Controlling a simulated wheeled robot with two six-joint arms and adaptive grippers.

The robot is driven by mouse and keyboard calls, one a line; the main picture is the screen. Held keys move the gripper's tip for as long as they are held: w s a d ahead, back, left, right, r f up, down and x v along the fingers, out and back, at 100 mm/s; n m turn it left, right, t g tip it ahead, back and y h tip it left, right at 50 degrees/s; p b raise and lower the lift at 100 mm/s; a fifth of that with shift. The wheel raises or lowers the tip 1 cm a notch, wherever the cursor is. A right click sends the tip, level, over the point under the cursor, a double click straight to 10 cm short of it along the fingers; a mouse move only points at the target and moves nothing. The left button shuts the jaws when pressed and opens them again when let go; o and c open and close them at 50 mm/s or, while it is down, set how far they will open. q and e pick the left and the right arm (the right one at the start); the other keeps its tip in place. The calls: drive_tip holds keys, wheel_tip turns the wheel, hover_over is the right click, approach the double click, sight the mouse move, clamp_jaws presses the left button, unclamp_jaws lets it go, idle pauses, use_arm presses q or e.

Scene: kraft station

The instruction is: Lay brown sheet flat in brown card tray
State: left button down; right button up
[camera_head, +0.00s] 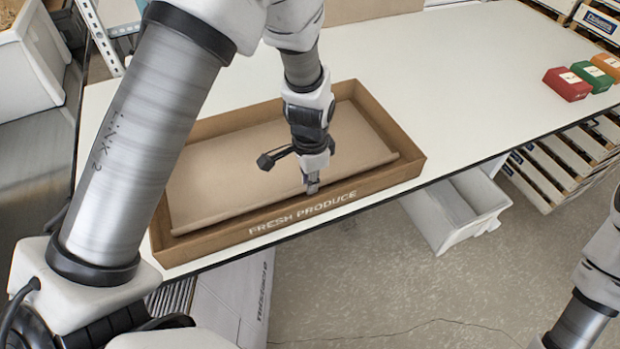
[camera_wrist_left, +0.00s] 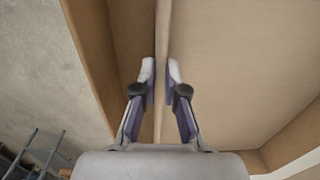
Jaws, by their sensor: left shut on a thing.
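The brown card tray (camera_head: 405,168) lies on the white table with "FRESH PRODUCE" on its front wall. The brown sheet (camera_head: 235,173) lies inside it, mostly flat, with its front edge rolled or turned up along the front wall. My left gripper (camera_head: 312,188) points down at that front edge and is shut on it. In the left wrist view the fingers (camera_wrist_left: 160,82) stand on either side of the sheet's raised edge (camera_wrist_left: 163,35). The tray's front wall (camera_wrist_left: 85,50) runs beside it. My right gripper is out of view; only part of my right arm shows at the lower right.
The white table (camera_head: 450,80) is clear to the right of the tray. Red (camera_head: 567,84), green (camera_head: 592,77) and orange (camera_head: 607,66) boxes stand at its far right.

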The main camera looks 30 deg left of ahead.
use_arm(q)
drive_tip(key=c, duration=1.2)
unclamp_jaws()
drive_tip(key=shift+o, duration=0.2)
drive_tip(key=shift+r, duration=0.1)
